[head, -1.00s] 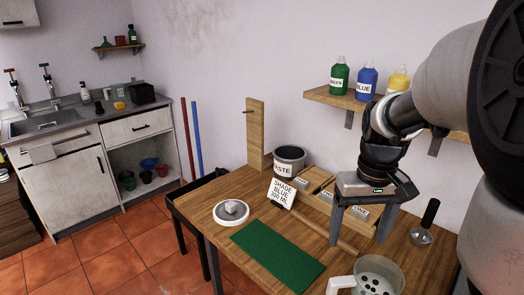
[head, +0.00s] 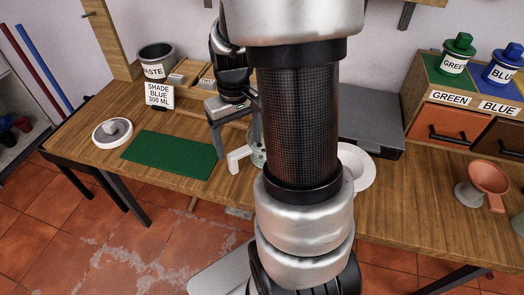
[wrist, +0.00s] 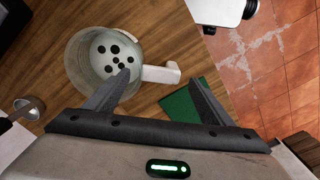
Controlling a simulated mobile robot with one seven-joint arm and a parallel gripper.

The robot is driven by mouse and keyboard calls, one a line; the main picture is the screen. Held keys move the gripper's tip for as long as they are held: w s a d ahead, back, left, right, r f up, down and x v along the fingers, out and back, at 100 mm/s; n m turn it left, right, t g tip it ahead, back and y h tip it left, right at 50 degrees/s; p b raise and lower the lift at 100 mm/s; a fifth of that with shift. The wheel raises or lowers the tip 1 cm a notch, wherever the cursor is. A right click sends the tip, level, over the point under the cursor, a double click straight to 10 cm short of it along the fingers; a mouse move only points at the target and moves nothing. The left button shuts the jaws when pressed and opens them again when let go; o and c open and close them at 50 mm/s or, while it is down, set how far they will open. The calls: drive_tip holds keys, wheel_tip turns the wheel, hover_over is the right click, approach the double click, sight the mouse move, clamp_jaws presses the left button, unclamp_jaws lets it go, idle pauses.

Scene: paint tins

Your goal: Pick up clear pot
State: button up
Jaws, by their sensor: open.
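The clear pot (wrist: 78,62) is a see-through round vessel with a white handle (wrist: 162,73); several dark dots show on its bottom. It stands on the wooden table. In the head view only its handle (head: 238,158) and a sliver of its wall (head: 257,154) show; my arm hides the rest. My gripper (wrist: 161,79) is open and empty, pointing down above the table. In the wrist view the handle appears between the two fingertips, and the left fingertip overlaps the pot's rim. I cannot tell the height gap or whether they touch.
A green mat (head: 172,154) lies left of the pot. Beyond it are a white round dish (head: 112,132), a shade card (head: 159,97) and a waste pot (head: 156,62). A grey box (head: 370,120), a white plate (head: 359,166) and an orange funnel (head: 487,180) are to the right.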

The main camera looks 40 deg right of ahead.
sight(239, 151)
wheel_tip(239, 151, down, 5)
drive_tip(key=shift+a+r+b, duration=0.1)
drive_tip(key=shift+b, duration=0.35)
drive_tip(key=c, duration=1.5)
drive_tip(key=shift+r, duration=0.15)
wheel_tip(239, 151, up, 10)
drive_tip(key=shift+f+p, duration=0.1)
drive_tip(key=shift+p, duration=0.95)
drive_tip(key=o, duration=0.9)
drive_tip(key=c, duration=0.5)
